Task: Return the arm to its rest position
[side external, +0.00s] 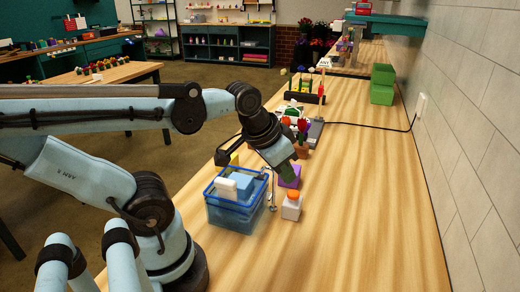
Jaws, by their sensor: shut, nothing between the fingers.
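My arm reaches in from the left in the side external view, pale blue with dark joints. My gripper (288,170) hangs at its end, pointing down and to the right, above the wooden table near a purple box (289,177). The fingers look shut, with nothing seen between them. The fingertips overlap the purple box in the picture; I cannot tell whether they touch it. A blue transparent bin (232,218) stands just left of the gripper and holds a white block (226,188) and a light blue block (243,184).
A white bottle with an orange cap (292,208) stands right of the bin. Flowers in a small pot (302,142) stand behind the gripper. Green bins (382,86) stand further back by the tiled wall. A black cable (372,125) crosses the table. The right front tabletop (370,230) is clear.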

